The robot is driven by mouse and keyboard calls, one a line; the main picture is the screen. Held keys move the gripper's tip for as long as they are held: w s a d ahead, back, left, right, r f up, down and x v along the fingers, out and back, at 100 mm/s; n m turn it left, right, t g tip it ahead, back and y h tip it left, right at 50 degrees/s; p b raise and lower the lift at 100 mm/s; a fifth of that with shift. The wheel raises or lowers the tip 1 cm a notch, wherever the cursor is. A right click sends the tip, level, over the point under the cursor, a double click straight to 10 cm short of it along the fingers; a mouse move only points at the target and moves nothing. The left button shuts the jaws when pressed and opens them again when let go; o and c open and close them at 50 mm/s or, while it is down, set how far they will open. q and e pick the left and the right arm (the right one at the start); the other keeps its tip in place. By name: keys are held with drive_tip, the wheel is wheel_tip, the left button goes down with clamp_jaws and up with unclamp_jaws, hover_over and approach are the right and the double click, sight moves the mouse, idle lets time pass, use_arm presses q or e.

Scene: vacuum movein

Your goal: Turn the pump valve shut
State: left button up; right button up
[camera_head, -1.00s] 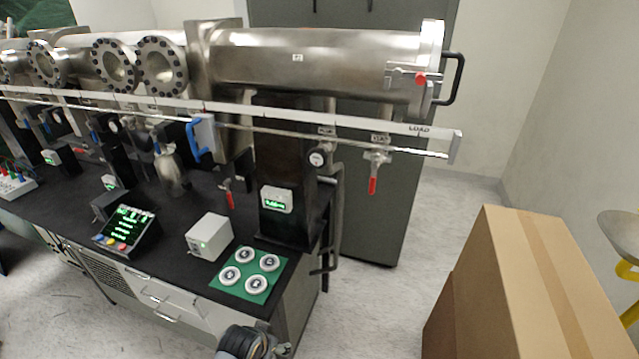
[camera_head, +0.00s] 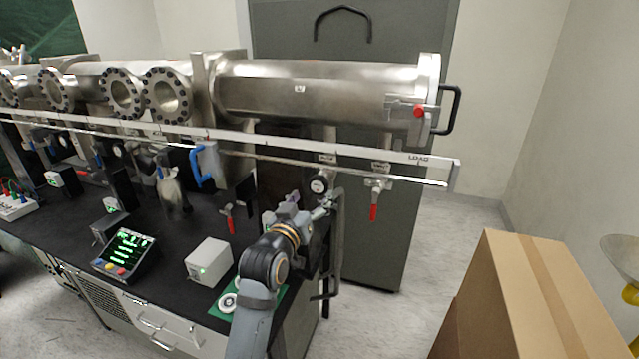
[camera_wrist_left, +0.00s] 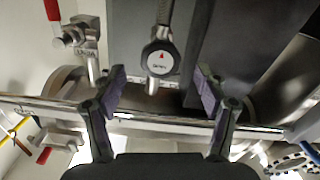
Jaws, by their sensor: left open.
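A small round dial-like knob (camera_head: 319,186) hangs on a stem below the long rail, beneath the steel chamber. In the left wrist view the knob (camera_wrist_left: 160,58) has a pale face with a small red mark and lettering too small to read surely. My left gripper (camera_head: 322,207) is just below and in front of it. In the wrist view my left gripper (camera_wrist_left: 162,84) is open, its two fingers on either side of the knob with a gap to each. Whether this knob is the pump valve I cannot tell. My right gripper is out of view.
A red-handled valve (camera_head: 374,205) hangs to the right of the knob, another (camera_head: 230,222) to its left. The white rail (camera_head: 300,150) runs across above. A white box (camera_head: 209,262) stands on the black bench. A cardboard box (camera_head: 530,300) stands at the right.

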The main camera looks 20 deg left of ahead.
sight(318, 188)
use_arm(q)
drive_tip(key=w+p, duration=0.1)
drive_tip(key=w, duration=0.4)
drive_tip(key=shift+w, duration=0.15)
drive_tip(key=shift+w+d, duration=0.1)
drive_tip(key=shift+w, duration=0.5)
drive_tip(key=c, duration=1.2)
